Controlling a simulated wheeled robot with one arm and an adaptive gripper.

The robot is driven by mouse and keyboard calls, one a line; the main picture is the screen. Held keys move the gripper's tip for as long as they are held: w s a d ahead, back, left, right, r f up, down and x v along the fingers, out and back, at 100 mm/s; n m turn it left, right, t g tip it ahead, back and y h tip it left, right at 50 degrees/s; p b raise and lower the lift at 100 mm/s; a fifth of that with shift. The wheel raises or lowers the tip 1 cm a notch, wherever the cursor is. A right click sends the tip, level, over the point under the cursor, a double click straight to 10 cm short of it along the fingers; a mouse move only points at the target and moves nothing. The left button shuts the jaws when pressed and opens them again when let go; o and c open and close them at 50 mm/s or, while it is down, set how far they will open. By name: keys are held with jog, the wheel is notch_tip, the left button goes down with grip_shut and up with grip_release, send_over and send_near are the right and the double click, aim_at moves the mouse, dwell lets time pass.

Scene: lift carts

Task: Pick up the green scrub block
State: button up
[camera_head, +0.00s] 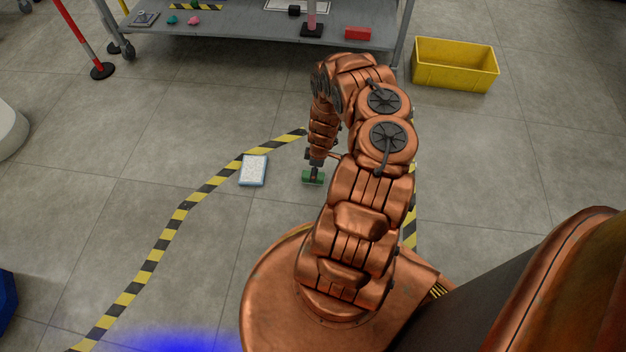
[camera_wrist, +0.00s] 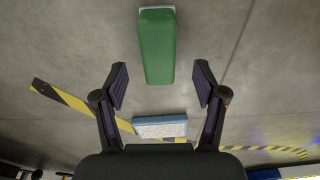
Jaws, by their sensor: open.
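The green scrub block (camera_head: 313,178) lies on the grey floor, below the end of my arm in the head view. In the wrist view the green scrub block (camera_wrist: 157,47) is a long green piece with a pale edge at its far end. My gripper (camera_wrist: 160,85) is open and empty, with its two fingers spread to the left and right. The block's near end lies roughly between the fingertip lines, with space on both sides. How high the fingertips are above it I cannot tell. In the head view my gripper (camera_head: 314,168) partly overlaps the block.
A white and blue block (camera_head: 254,169) lies on the floor to the left; it also shows in the wrist view (camera_wrist: 160,127). Yellow-black tape (camera_head: 183,206) crosses the floor. A grey cart (camera_head: 250,22) and a yellow bin (camera_head: 455,66) stand beyond. Floor around the green block is clear.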

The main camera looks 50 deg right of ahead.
jog(key=shift+w+f+b, duration=0.15)
jog(key=shift+f+b, duration=2.05)
jog(key=shift+f, duration=0.35)
grip_shut()
jog(key=shift+r, duration=0.2)
notch_tip(320, 180, up, 10)
jog(key=p, duration=0.7)
jog(key=shift+f, duration=0.1)
